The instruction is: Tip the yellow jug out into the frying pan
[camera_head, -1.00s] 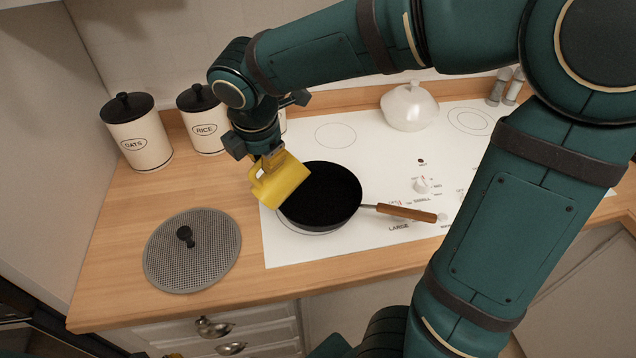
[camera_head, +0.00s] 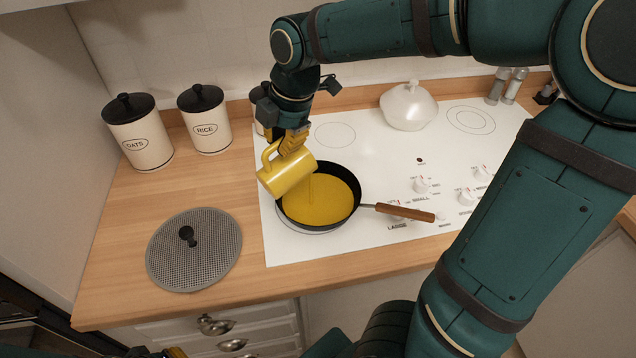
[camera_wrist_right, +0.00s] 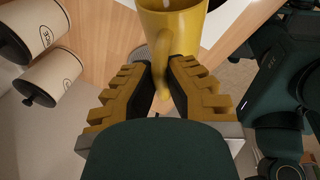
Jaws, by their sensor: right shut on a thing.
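The yellow jug (camera_head: 288,176) is tilted over the left rim of the black frying pan (camera_head: 350,219), its mouth toward the pan. A thin yellow stream falls from it. Yellow liquid (camera_head: 322,203) covers the pan's floor. My right gripper (camera_head: 291,142) is shut on the jug's handle from above; the right wrist view also shows the jug (camera_wrist_right: 172,32) and the fingers (camera_wrist_right: 165,80) around its handle. My left gripper (camera_head: 172,352) barely shows at the bottom left edge; its fingers are mostly cut off.
The pan stands on the white hob (camera_head: 285,245), its wooden handle (camera_head: 405,212) pointing right. A round mesh lid (camera_head: 205,262) lies on the counter. The oats (camera_head: 140,145) and rice (camera_head: 208,125) canisters and a white lidded pot (camera_head: 408,108) stand behind. My right arm spans the right side.

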